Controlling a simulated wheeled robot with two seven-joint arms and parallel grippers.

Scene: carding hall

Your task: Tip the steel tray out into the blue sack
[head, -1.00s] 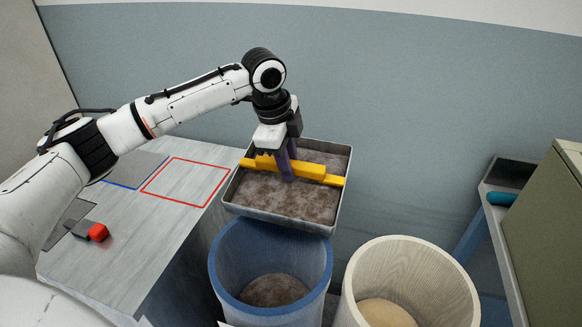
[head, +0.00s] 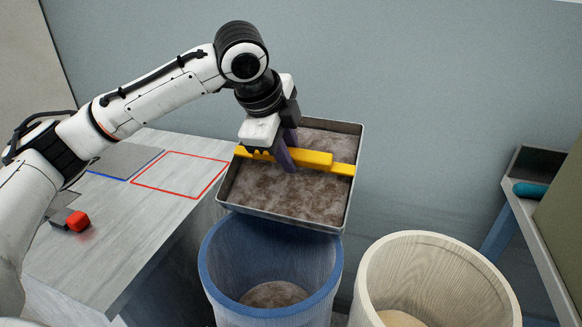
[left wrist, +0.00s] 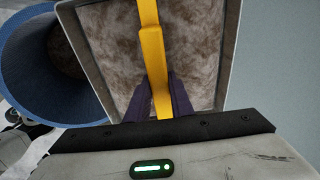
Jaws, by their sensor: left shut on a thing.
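The steel tray (head: 226,188) is full of brown-grey fluffy fibre and has a yellow bar handle (head: 318,159) across it. My left gripper (head: 288,160) is shut on the yellow handle and holds the tray in the air, tilted with its near edge low, over the back rim of the blue sack (head: 318,258). The blue sack stands open below, with some brown-grey material at its bottom. In the left wrist view the handle (left wrist: 155,60) runs between the purple fingers, the tray rim (left wrist: 88,62) shows around the fibre, and the blue sack (left wrist: 25,60) is at upper left. My right gripper is not in view.
A cream sack (head: 440,268) with pale contents stands right of the blue one. A shelf with a teal item (head: 530,189) is at far right.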

